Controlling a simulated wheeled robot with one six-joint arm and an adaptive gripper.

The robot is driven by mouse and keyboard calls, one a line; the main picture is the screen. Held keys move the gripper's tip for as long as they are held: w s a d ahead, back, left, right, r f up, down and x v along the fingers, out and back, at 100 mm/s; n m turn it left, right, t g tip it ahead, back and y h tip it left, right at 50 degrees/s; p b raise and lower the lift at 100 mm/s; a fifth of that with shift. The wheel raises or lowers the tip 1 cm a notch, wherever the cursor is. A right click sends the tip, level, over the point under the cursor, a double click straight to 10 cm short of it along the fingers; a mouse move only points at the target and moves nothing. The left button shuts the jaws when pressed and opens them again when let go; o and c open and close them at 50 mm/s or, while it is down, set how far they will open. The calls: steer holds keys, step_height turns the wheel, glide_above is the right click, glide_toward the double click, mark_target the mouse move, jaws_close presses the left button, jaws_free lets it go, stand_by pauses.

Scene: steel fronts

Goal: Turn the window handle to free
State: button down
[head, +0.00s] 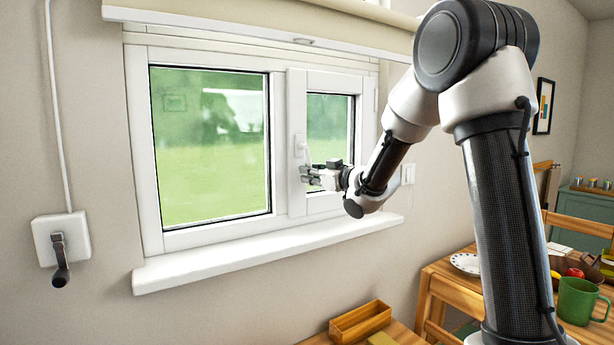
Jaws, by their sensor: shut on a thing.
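The white window (277,150) is set in the wall, with a wide left pane and a narrower right sash. The white window handle (301,146) is on the left upright of the right sash. Its upper part shows, and its lower end is hidden at my gripper. My gripper (308,174) reaches in from the right at the handle's lower end and is shut on the handle. The handle looks roughly upright; its exact angle is too small to tell. The right sash looks closed against the frame.
A white sill (265,248) juts out below the window, and a rolled blind (270,22) hangs above it. A crank box (61,239) is on the left wall. A wooden box (360,322) stands below, and a table with a green mug (578,301) is at the right.

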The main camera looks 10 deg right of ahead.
steer(key=w+d+r+n+h, duration=0.2)
steer(key=d+r+n, duration=0.4)
steer(key=n, duration=0.7)
steer(key=shift+r+n+h, duration=0.3)
steer(key=shift+r+h, duration=0.6)
steer(key=shift+r, duration=0.1)
steer(key=shift+d, duration=0.1)
steer(key=c, duration=1.4)
jaws_free()
steer(key=shift+c, duration=0.2)
steer(key=v, duration=1.2)
steer(key=shift+r, duration=0.25)
